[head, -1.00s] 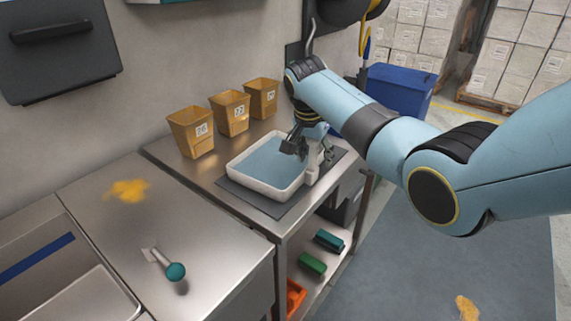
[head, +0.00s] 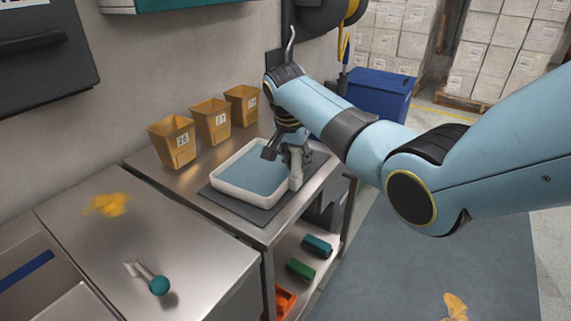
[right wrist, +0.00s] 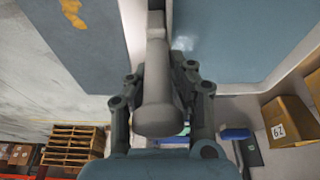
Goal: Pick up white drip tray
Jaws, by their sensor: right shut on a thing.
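The white drip tray (head: 222,191) has a white rim and a flat blue-grey inside. It sits level on a dark mat on the steel bench; I see no gap beneath it. My right gripper (head: 284,157) is down at the tray's right end, shut on a pale upright grip there. In the right wrist view this grip (right wrist: 158,105) lies between the fingers of my right gripper (right wrist: 157,75), with the tray's blue-grey inside (right wrist: 235,40) beyond. The fingers and wrist partly hide the tray's far right corner. My left gripper is not in view.
Several numbered tan bins (head: 211,122) stand behind the tray along the wall. A steel counter (head: 85,235) with a teal-knobbed tool (head: 159,285) and a yellow smear is at left. A blue crate (head: 375,95) stands behind my arm. Boxes lie on the lower shelf.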

